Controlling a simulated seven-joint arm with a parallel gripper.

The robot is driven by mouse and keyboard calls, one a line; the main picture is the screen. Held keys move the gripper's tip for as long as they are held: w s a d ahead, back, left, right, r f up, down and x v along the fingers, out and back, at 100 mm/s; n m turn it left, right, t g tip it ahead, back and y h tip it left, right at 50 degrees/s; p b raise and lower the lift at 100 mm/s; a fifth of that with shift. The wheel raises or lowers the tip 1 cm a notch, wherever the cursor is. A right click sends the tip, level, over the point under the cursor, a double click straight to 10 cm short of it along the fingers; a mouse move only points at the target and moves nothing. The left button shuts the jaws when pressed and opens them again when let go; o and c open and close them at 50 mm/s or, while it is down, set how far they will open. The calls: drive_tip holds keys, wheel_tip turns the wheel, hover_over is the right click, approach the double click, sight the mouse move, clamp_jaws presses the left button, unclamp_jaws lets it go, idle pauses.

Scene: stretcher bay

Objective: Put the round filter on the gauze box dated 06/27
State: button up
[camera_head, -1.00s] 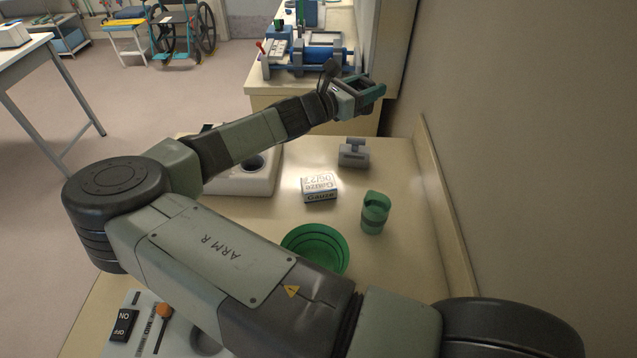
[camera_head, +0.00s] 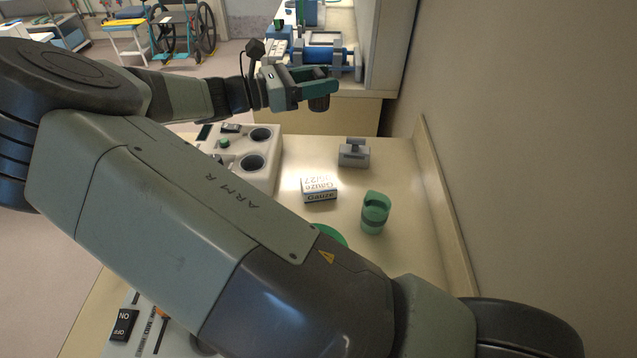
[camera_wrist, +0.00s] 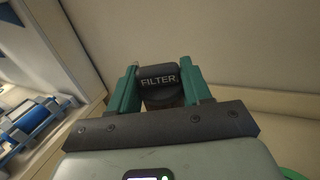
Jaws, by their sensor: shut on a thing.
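My gripper (camera_head: 318,90) is raised above the far end of the counter, with its green fingers closed on the round filter (camera_head: 319,103). In the wrist view the dark filter (camera_wrist: 158,80), marked "FILTER", sits between the two fingers. The filter is well apart from the box.
A green cup (camera_head: 375,212) stands right of the box. A grey device (camera_head: 354,153) stands behind it. A pale unit with round wells (camera_head: 245,145) is to the left. A green bowl (camera_head: 330,235) is mostly hidden by my arm. A wall ledge (camera_head: 449,205) bounds the right.

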hover_over(319, 184)
wheel_tip(319, 184, down, 24)
drive_tip(key=shift+w+r, duration=0.1)
drive_tip(key=shift+r, duration=0.1)
drive_tip(key=shift+f, duration=0.15)
drive_tip(key=o, duration=1)
drive_tip(key=shift+o, duration=0.2)
drive_tip(key=v, duration=1.2)
